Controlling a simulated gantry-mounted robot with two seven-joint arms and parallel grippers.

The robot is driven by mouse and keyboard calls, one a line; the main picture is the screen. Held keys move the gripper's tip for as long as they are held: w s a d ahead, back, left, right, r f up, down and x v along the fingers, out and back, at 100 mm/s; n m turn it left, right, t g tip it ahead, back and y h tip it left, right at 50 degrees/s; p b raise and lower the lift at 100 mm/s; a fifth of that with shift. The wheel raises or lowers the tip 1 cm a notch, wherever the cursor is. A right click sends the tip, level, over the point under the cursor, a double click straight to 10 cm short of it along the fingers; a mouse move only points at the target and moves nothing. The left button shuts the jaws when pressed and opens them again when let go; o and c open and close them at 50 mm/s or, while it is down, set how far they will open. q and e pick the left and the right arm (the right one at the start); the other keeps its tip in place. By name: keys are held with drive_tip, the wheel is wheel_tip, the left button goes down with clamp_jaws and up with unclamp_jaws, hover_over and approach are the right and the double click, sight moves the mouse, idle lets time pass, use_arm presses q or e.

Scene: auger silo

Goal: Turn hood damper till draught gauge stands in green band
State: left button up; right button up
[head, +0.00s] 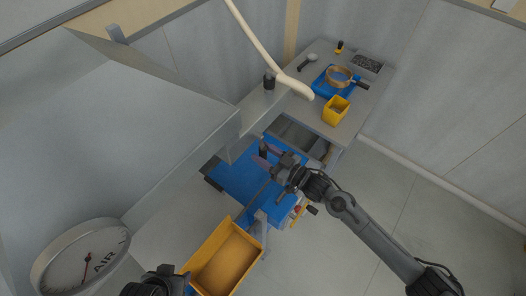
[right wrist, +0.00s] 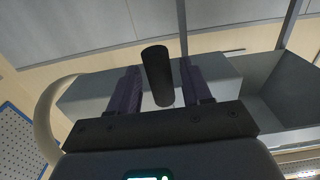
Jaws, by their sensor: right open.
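The round draught gauge (head: 65,268) with a white face and a dark red needle is at the lower left of the head view. Its face is seen at a steep slant, and I cannot make out a green band. The grey hood (head: 160,150) slopes across the left. My right gripper (head: 263,155) is open in front of the hood's end. A black cylindrical handle (right wrist: 158,75) stands between its spread fingers in the right wrist view; I cannot tell if they touch it. My left gripper (head: 155,284) is at the bottom edge, its fingers unclear.
A yellow tray (head: 207,283) lies below the blue surface (head: 235,182). A grey bench (head: 345,128) at the back holds a sieve (head: 340,75) and a small yellow bin (head: 336,109).

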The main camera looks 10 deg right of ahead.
drive_tip(key=shift+w+a, duration=0.25)
drive_tip(key=shift+a, duration=0.05)
clamp_jaws()
idle(0.3)
